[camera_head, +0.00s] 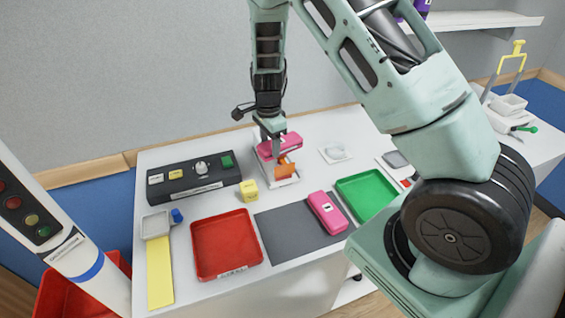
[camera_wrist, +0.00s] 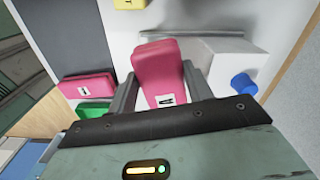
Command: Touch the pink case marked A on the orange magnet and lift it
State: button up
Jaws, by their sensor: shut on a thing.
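The pink case marked A (camera_wrist: 158,72) is between the two fingers of my gripper (camera_wrist: 160,88) in the wrist view, its label facing the camera. My gripper is shut on it. In the head view my gripper (camera_head: 272,132) points down at this pink case (camera_head: 289,143) at the back middle of the table. The orange magnet (camera_head: 286,166) shows just in front of and below the case, over a white base. The magnet is not clear in the wrist view. Whether the case touches the magnet or is apart from it cannot be told.
A second pink case (camera_head: 327,212) lies on a dark grey mat (camera_head: 283,237), between a red tray (camera_head: 198,255) and a green tray (camera_head: 366,194). A yellow block (camera_head: 249,190) stands left of the magnet. A black button box (camera_head: 180,184) is further left.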

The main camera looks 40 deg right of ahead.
jog(key=shift+r, duration=0.15)
jog(key=shift+r+p, duration=2.8)
jog(key=shift+r, duration=0.35)
jog(key=shift+a, duration=0.1)
